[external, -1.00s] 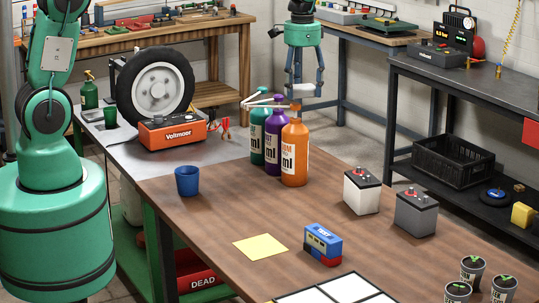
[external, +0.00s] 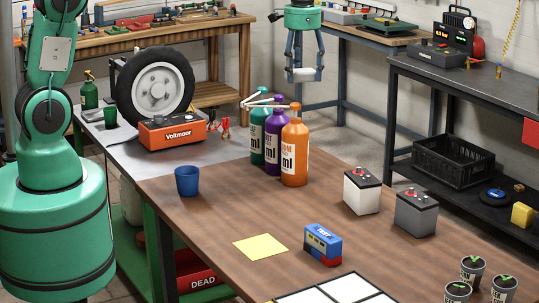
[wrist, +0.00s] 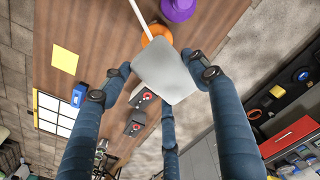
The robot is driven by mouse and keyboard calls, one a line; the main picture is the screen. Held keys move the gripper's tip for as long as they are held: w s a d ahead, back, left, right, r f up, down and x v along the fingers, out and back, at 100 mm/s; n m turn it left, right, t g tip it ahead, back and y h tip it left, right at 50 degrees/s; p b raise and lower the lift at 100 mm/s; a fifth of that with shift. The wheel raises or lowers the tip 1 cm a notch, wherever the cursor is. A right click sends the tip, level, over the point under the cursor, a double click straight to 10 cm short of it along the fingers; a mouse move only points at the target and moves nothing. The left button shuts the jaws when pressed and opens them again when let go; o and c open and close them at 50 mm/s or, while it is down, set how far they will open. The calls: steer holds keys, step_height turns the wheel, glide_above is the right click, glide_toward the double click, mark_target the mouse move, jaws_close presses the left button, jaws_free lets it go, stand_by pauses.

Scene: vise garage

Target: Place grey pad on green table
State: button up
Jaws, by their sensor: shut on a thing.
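My gripper (external: 303,62) is shut on the grey pad (external: 302,74) and holds it in the air behind and above the bottles. In the wrist view the pad (wrist: 165,72) is a pale grey rounded square between my fingers (wrist: 160,85). The large wood-topped table (external: 225,235) fills the foreground, with a green frame (external: 137,268) under its left side.
Orange, purple and teal bottles (external: 294,152) stand on the table below and in front of my gripper, with sticks out of their tops. A blue cup (external: 187,181), a yellow sheet (external: 261,246), a blue-red box (external: 323,245) and two batteries (external: 361,192) stand apart. Bare wood lies between them.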

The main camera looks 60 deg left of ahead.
steer(key=s+a+n, duration=0.1)
steer(key=s+a, duration=0.4)
steer(key=a, duration=0.8)
steer(key=s+a+n, duration=0.1)
steer(key=s+a, duration=0.4)
steer(key=a, duration=0.7)
steer(key=s+a+n, duration=0.1)
steer(key=s+a, duration=1.7)
steer(key=f, duration=3.2)
steer(key=shift+s+f+b, duration=0.35)
steer(key=shift+s, duration=0.05)
steer(key=b, duration=0.2)
glide_above(173, 158)
steer(key=shift+d+f, duration=0.15)
steer(key=shift+f, duration=0.55)
steer(key=shift+f+b, duration=0.65)
steer(key=shift+f, duration=1.15)
